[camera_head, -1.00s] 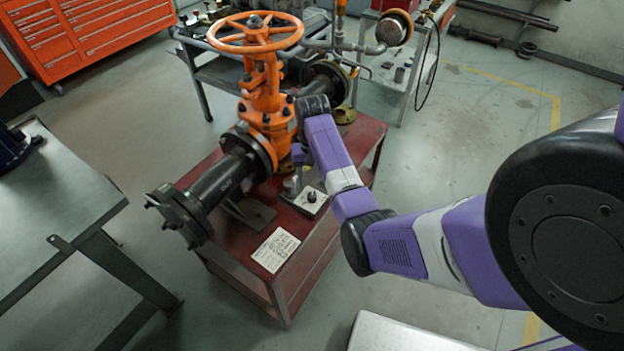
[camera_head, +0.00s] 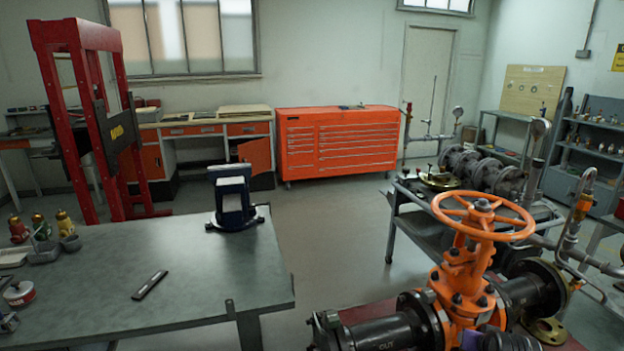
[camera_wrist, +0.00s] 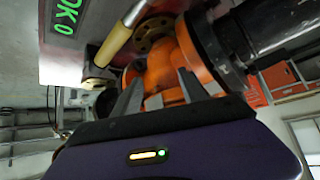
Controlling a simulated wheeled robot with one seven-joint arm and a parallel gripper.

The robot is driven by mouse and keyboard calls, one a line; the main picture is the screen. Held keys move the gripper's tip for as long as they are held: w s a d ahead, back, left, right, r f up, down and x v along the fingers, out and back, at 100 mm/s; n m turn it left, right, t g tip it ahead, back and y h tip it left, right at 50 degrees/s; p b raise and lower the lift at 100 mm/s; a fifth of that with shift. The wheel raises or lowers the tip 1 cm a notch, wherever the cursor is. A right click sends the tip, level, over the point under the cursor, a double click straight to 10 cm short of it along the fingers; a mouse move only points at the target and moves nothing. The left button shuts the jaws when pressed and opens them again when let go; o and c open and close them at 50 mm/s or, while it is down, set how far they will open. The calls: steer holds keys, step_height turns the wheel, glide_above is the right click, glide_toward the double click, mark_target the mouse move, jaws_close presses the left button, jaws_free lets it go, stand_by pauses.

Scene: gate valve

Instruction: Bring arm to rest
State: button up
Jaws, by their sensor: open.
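My gripper (camera_wrist: 158,100) shows in the wrist view with its two grey fingers apart and nothing between them. Beyond the fingers is the orange body (camera_wrist: 168,68) of the gate valve; I cannot tell whether the fingers touch it. In the head view the orange gate valve (camera_head: 468,290) stands upright at the lower right with its round handwheel (camera_head: 484,214) on top. A dark pipe (camera_head: 390,334) joins it on the left. Only a small purple part of my arm shows at the bottom edge beside the valve; my gripper is hidden in that view.
A grey workbench (camera_head: 200,285) fills the lower left, with a dark blue vise (camera_head: 234,205) on it. A red press frame (camera_head: 75,110) and an orange tool cabinet (camera_head: 335,142) stand behind. A yellow handle (camera_wrist: 118,40) is close to the gripper. The floor between bench and valve is clear.

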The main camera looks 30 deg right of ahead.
steer(key=s+a+r+n+t, duration=0.2)
steer(key=a+r+t, duration=0.1)
steer(key=a, duration=0.6)
steer(key=s+a+r+n+t, duration=0.2)
steer(key=s+a+r+t, duration=0.1)
steer(key=a, duration=0.6)
steer(key=s+a+r+n+t, duration=0.2)
steer(key=a+r+t, duration=0.1)
steer(key=a, duration=0.7)
steer(key=s+a+r+n+y, duration=0.2)
steer(key=s+a+y, duration=0.1)
steer(key=s+a, duration=0.5)
steer(key=s+a+r+n+y, duration=0.2)
steer(key=s+a+r+y, duration=0.1)
steer(key=s+a, duration=0.5)
steer(key=s, duration=0.2)
steer(key=shift+s+a+r+y, duration=0.15)
steer(key=shift+s+r+y, duration=0.15)
